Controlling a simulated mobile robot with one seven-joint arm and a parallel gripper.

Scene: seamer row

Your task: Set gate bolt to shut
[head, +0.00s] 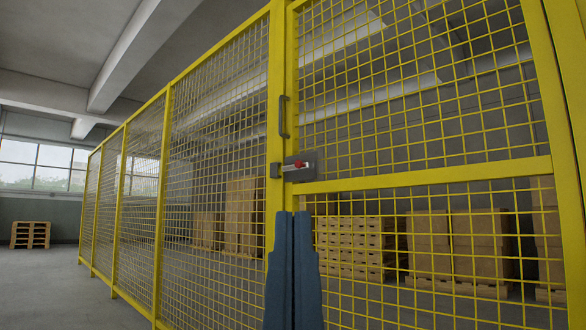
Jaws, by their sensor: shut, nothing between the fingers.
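The gate bolt (299,168) is a small grey plate with a red knob, mounted on the yellow gate (440,174) near the left end of its middle rail. A dark grey keeper block (275,170) sits just left of it on the fence post. I cannot tell whether the bar reaches into the keeper. My gripper (291,213) shows as two dark blue fingers pointing up, side by side and shut, with nothing held. In the picture the fingertips are below the bolt. The distance between them and the gate is unclear.
A grey pull handle (284,117) is above the bolt. Yellow mesh fence panels (215,170) run away to the left. Stacked pallets (350,245) and boxes (450,245) stand behind the mesh. Another pallet stack (30,234) is far left. The floor at left (55,285) is clear.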

